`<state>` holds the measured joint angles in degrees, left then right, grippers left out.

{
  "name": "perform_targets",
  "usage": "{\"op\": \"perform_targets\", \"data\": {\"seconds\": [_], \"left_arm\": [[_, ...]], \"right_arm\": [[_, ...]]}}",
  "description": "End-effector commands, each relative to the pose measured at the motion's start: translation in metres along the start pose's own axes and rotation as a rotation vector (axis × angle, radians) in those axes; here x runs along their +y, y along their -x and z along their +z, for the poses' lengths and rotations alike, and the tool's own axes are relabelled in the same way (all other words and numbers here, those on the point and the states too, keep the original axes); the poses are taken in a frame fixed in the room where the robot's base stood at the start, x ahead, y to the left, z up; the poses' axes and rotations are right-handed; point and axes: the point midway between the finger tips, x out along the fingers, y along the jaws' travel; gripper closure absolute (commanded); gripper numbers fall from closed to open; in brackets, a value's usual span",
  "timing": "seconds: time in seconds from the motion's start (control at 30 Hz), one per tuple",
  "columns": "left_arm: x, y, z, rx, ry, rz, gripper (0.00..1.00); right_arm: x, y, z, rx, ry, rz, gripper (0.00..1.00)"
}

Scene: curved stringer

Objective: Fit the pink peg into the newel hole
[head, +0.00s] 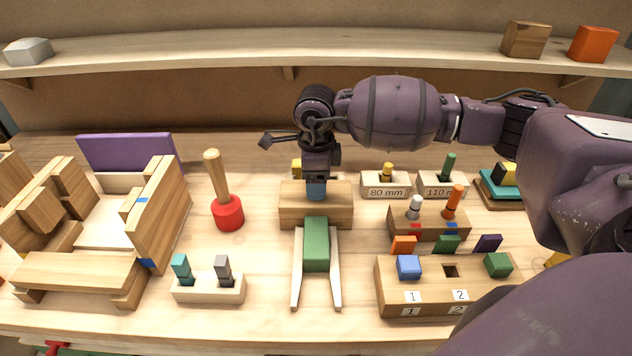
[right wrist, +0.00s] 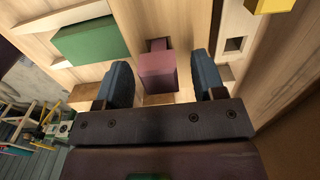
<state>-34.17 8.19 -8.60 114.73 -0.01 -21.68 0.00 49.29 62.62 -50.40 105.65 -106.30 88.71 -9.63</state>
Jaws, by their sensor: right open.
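My right gripper (head: 316,188) points down over a wooden block (head: 290,205) at the middle of the bench. In the right wrist view its two blue fingers (right wrist: 166,86) are open, one on each side of a dull pink peg (right wrist: 158,72). A gap shows between the peg and each finger. The peg is hidden by the gripper in the head view. A square hole (right wrist: 235,44) shows in pale wood right of the fingers in the wrist view; I cannot tell if it is the newel hole. My left gripper is not in view.
A green block (head: 316,244) lies between two pale rails in front of the wooden block. A red mallet (head: 228,212) stands to the left. Peg holders, one marked 80 mm (head: 385,191), stand close on the right. A numbered block (head: 440,297) is front right.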

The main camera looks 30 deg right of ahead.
Motion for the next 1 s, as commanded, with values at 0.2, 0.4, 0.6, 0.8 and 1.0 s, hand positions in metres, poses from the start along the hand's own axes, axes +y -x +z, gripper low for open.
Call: {"op": "perform_targets", "data": {"seconds": [0.2,0.4,0.6,0.8,1.0], "left_arm": [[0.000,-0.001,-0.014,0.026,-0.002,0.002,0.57],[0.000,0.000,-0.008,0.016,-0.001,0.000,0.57],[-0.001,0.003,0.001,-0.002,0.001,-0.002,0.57],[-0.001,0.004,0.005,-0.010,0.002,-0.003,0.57],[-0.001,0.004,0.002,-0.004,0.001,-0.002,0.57]], "right_arm": [[-0.001,0.045,0.000,-0.004,0.000,-0.005,0.37],[0.000,0.078,0.000,-0.003,0.000,-0.004,0.37],[0.000,0.095,0.000,-0.002,0.000,-0.002,0.37],[0.000,0.099,0.000,-0.001,0.000,-0.001,0.37],[0.000,0.098,0.000,-0.001,0.000,-0.001,0.37]]}}
